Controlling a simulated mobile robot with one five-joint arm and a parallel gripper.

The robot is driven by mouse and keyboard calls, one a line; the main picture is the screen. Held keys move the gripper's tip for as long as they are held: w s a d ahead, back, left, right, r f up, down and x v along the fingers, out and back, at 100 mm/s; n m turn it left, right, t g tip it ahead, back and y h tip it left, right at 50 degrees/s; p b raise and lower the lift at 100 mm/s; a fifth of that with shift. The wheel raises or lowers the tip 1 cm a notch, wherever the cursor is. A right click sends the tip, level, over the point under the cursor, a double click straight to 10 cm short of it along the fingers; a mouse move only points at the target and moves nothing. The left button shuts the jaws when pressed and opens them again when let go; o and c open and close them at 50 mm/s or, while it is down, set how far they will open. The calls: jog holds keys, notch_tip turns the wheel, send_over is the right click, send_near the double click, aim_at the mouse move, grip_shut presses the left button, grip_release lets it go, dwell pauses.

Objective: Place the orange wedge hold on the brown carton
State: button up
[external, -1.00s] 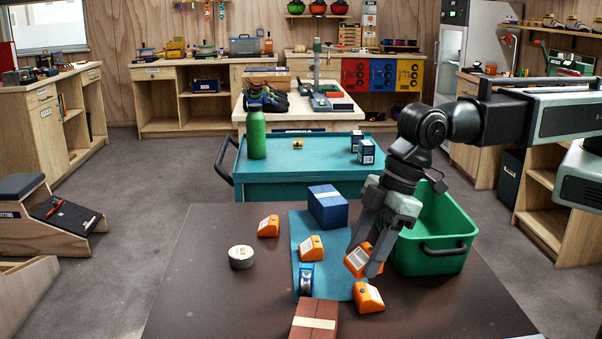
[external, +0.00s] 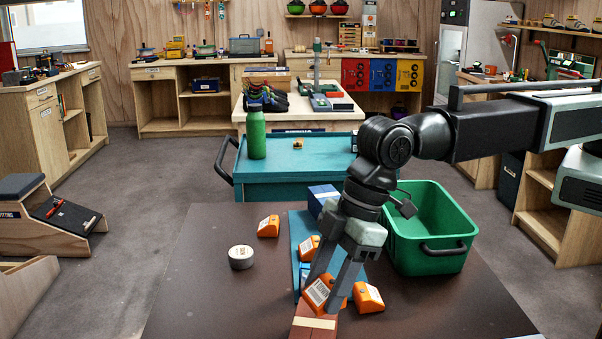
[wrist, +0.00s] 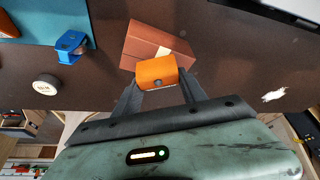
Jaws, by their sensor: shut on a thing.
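My gripper (external: 333,288) is shut on an orange wedge hold (external: 318,293). In the wrist view the held orange wedge hold (wrist: 157,72) sits between the two fingers (wrist: 158,90). The brown carton (external: 312,325), with a pale tape band, lies at the front of the dark table. In the wrist view the brown carton (wrist: 143,44) is just beyond the held hold and partly covered by it. In the external view the hold appears just above the carton's far end; I cannot tell whether they touch.
Other orange holds lie at the left (external: 268,227), on the blue mat (external: 308,247) and to the right (external: 369,298). A tape roll (external: 241,257) is at left. A blue carton (external: 321,198) and green bin (external: 433,228) stand behind. A blue device (wrist: 71,44) sits beside the brown carton.

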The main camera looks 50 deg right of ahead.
aim_at(316, 305)
jog(key=shift+w+a, duration=0.3)
jog(key=shift+a, duration=0.2)
jog(key=b+x, duration=0.4)
jog(key=shift+s+d+f, duration=0.15)
jog(key=shift+d, duration=0.3)
jog(key=shift+r, duration=0.2)
jog(key=shift+f, duration=0.1)
jog(key=o, duration=1.4)
jog(key=shift+c, duration=0.2)
